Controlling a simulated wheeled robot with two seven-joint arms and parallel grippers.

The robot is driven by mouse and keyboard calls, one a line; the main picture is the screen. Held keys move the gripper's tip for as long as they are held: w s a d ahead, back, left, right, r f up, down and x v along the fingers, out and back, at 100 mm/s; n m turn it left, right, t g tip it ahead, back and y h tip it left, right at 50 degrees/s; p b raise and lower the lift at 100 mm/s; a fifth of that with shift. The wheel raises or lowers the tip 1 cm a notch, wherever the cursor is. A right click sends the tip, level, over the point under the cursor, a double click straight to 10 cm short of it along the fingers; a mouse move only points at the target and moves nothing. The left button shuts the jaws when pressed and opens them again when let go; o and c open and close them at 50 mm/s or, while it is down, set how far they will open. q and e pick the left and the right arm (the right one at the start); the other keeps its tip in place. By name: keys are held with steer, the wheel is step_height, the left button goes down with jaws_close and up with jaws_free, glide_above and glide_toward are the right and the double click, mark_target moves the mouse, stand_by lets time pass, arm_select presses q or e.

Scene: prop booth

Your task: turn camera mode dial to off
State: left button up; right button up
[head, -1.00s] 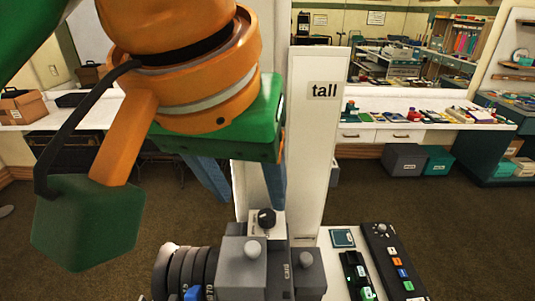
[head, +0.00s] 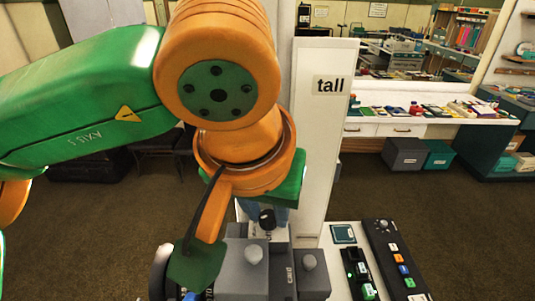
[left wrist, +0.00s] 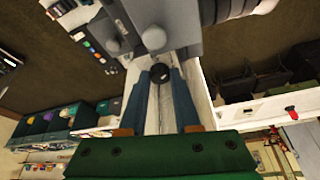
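The camera (head: 245,265) is a grey body at the bottom of the head view, with its lens to the left. Its mode dial (head: 267,219) is a small black knob on a white block on the camera's far side; its marks are too small to read. My left gripper (left wrist: 160,70) has its blue fingers spread, with the dial (left wrist: 159,73) between the tips in the left wrist view. In the head view my left arm hides most of the fingers. My right gripper is out of view.
A tall white panel (head: 315,130) labelled "tall" stands just behind the camera. A black control strip (head: 396,262) with coloured buttons and a smaller black box (head: 360,274) lie to the right. A counter with small items runs along the back.

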arm_select(q)
jaws_close()
steer(key=shift+r, duration=0.1)
steer(key=shift+d+n+y+p, duration=0.1)
steer(key=shift+n+y+p, duration=0.35)
steer(key=shift+n, duration=0.65)
steer(key=shift+n+y, duration=0.35)
steer(key=shift+n, duration=0.55)
steer(key=n, duration=0.2)
steer(key=n+y, duration=0.1)
steer(key=n, duration=0.1)
steer(key=shift+d+y, duration=0.2)
steer(key=shift+y, duration=0.1)
steer(key=shift+n+g+y, duration=0.5)
steer(key=shift+n, duration=1.3)
steer(key=shift+w+n, duration=0.1)
steer(key=shift+n, duration=0.2)
